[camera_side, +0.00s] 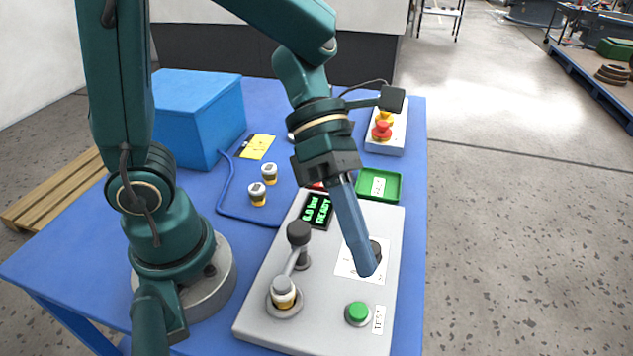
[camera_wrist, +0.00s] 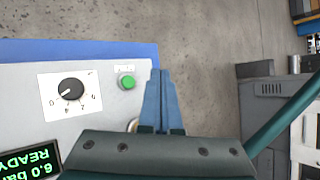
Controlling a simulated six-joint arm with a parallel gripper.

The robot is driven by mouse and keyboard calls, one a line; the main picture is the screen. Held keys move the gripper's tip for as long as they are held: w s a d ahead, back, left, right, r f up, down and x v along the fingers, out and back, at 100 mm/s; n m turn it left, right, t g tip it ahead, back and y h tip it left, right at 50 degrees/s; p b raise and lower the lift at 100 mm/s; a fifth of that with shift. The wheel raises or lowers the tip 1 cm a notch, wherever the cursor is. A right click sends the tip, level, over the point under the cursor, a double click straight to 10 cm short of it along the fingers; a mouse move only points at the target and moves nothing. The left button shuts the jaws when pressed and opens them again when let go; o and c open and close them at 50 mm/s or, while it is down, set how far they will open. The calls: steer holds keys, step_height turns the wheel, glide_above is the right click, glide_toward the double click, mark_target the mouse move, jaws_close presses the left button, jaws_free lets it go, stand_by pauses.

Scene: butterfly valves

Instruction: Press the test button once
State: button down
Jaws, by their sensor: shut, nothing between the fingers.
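The green round test button (camera_side: 358,312) sits near the front right of the grey panel (camera_side: 258,322), beside a label reading TEST. In the wrist view the button (camera_wrist: 127,81) lies just left of my blue fingers. My gripper (camera_side: 368,270) is shut and empty, with its fingers pointing down. In the side view its tips appear above the panel, behind the button and in front of the dial. In the wrist view the gripper (camera_wrist: 160,75) shows its two fingers together. The tips look apart from the button.
A black dial (camera_wrist: 71,89) on a white scale is on the panel. A display (camera_side: 317,210) reads 6.0 bar READY. A lever with a dark knob (camera_side: 298,233) stands at the panel's left. A green tray (camera_side: 379,184) and a red emergency button (camera_side: 381,131) are farther back.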

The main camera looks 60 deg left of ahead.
mark_target(356, 315)
steer(key=shift+f, duration=3.65)
steer(key=shift+f, duration=0.35)
steer(key=shift+s+a+f, duration=0.15)
steer(key=shift+f, duration=0.7)
stand_by(0.3)
steer(key=shift+s+a+r, duration=0.1)
steer(key=shift+s+r, duration=0.1)
steer(key=shift+r, duration=0.25)
steer(key=shift+s+a+r, duration=0.1)
steer(key=shift+s+r, duration=0.1)
steer(key=shift+r, duration=0.2)
